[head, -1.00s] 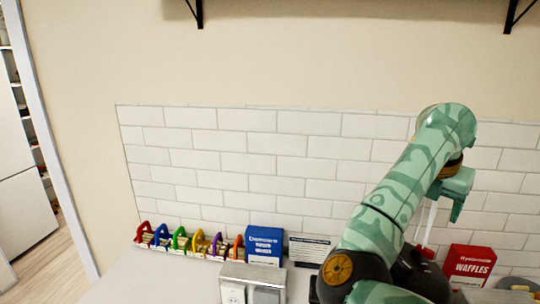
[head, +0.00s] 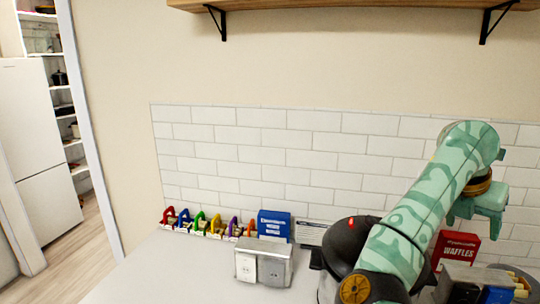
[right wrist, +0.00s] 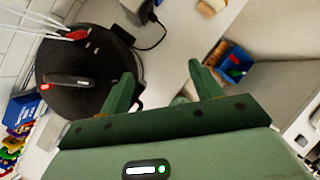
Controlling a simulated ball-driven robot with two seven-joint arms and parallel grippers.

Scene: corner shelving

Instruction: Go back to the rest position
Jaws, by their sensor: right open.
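My right gripper (head: 482,203) hangs at the end of my green patterned arm, in front of the tiled wall at the right of the head view. In the right wrist view its two green fingers (right wrist: 162,76) stand wide apart with nothing between them. It is above the counter, beside a round black appliance (right wrist: 80,72) with a red spot. In the head view that appliance (head: 345,238) is partly hidden behind my arm. My left gripper shows in neither view.
A red waffles box (head: 456,246) stands right of my arm. A blue box (head: 274,224), a row of colourful holders (head: 205,222) and a grey outlet block (head: 263,264) stand left on the white counter (head: 165,270). A wooden shelf (head: 350,5) hangs above. The front-left counter is clear.

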